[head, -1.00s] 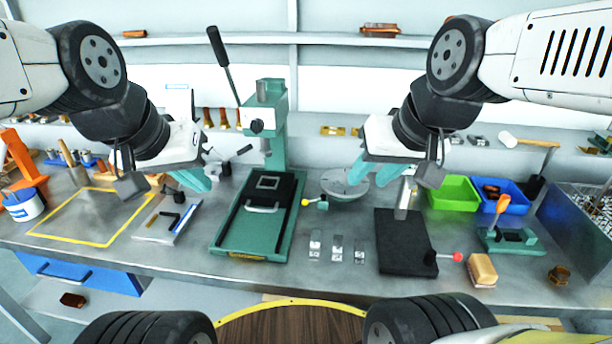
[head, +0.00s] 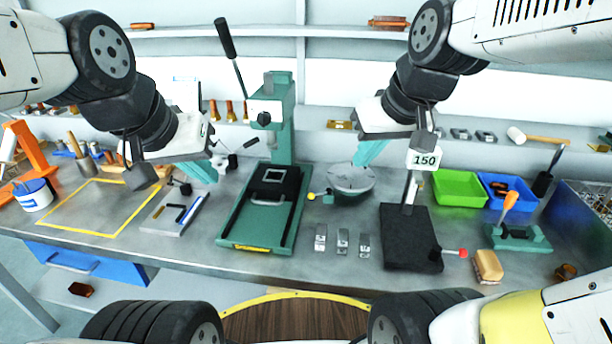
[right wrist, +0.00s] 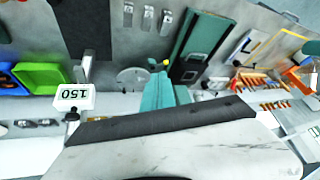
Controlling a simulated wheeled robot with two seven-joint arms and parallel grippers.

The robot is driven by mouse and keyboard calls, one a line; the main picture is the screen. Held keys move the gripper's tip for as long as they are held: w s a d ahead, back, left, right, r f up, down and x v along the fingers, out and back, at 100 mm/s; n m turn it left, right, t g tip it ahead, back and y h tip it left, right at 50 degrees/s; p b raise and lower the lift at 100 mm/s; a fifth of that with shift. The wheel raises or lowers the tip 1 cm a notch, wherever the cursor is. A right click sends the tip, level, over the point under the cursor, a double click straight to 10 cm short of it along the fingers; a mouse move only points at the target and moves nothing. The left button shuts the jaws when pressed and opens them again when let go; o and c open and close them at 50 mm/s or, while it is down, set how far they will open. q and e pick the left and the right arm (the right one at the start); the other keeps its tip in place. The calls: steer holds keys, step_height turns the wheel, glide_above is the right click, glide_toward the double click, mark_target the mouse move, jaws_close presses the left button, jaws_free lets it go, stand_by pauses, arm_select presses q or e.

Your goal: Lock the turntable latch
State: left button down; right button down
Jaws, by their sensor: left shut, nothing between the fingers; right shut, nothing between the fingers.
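The turntable is a round grey disc (head: 350,179) on the bench, right of the green press. Its latch has a small yellow knob (head: 311,196) on a short arm at the disc's left side. The disc (right wrist: 133,77) and knob (right wrist: 152,62) also show in the right wrist view. My right gripper (head: 366,158) is shut and empty, overlapping the disc's far edge in the head view; contact cannot be told. Its teal fingers (right wrist: 163,95) appear close to the disc in the wrist view. My left gripper (head: 213,172) is shut and empty, left of the press.
The green press (head: 285,130) with its raised lever stands left of the turntable. A black plate stand (head: 408,235) with a "150" sign (head: 425,160) and red knob is to the right. Green (head: 458,188) and blue bins stand beyond. Small metal blocks (head: 342,241) lie in front of the disc.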

steer(key=w+a+f+n+g, duration=0.2)
steer(key=w+a+f+n, duration=0.15)
steer(key=w, duration=0.65)
steer(key=n+g, duration=0.1)
steer(key=n, duration=0.3)
glide_above(319, 194)
steer(key=s, duration=0.2)
step_height(319, 194, down, 8)
steer(key=shift+w+a+y, duration=0.2)
steer(key=shift+a+y, duration=0.1)
steer(key=shift+a, duration=0.1)
steer(key=x, duration=0.9)
steer(key=shift+w+a+f, duration=0.1)
steer(key=shift+w+f, duration=0.05)
steer(key=shift+f, duration=0.15)
